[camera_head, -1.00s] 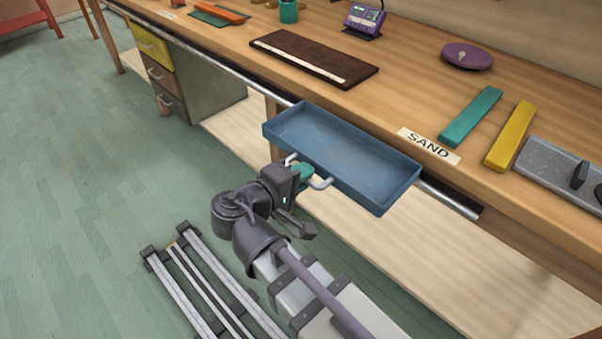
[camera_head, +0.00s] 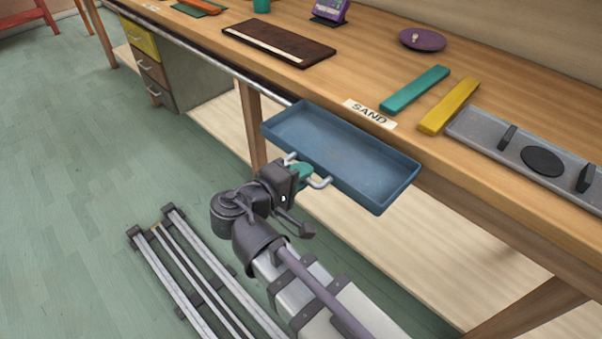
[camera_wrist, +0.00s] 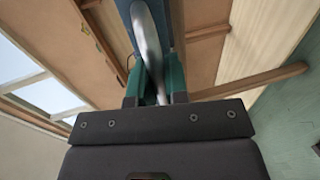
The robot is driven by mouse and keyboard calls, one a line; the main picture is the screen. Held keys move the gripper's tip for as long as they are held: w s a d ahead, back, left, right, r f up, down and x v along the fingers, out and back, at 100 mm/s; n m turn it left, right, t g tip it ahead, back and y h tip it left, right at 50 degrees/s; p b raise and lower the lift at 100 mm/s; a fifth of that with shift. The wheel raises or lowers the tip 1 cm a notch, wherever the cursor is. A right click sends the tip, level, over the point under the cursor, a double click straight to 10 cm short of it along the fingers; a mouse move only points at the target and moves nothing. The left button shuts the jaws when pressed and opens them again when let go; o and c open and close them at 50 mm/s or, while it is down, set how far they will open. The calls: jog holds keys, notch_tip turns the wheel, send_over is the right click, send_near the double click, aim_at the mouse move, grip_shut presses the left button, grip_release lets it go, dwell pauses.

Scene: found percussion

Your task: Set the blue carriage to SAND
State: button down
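The blue carriage (camera_head: 345,168) is a shallow open tray on the rail (camera_head: 228,68) along the front edge of the wooden bench. It is empty. The white SAND label (camera_head: 370,114) lies on the bench top just behind the carriage's middle to right part. My gripper (camera_head: 304,173) is at the pale bar handle (camera_head: 321,183) on the carriage's front. In the wrist view, the teal fingers of my gripper (camera_wrist: 156,88) close on both sides of the handle (camera_wrist: 147,38). The underside of the carriage shows above them.
Teal (camera_head: 415,89) and yellow (camera_head: 448,105) bars lie behind the label, with a grey tray (camera_head: 520,150) to their right. A brown board (camera_head: 280,43) lies to the left. A bench leg (camera_head: 252,125) stands left of the carriage.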

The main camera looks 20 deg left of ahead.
jog(key=c, duration=1.1)
grip_release()
jog(key=shift+d, duration=0.2)
jog(key=shift+c, duration=0.2)
jog(key=shift+s, duration=0.1)
jog(key=p+v, duration=0.2)
jog(key=v, duration=0.8)
jog(key=shift+s, duration=0.35)
jog(key=shift+a, duration=0.1)
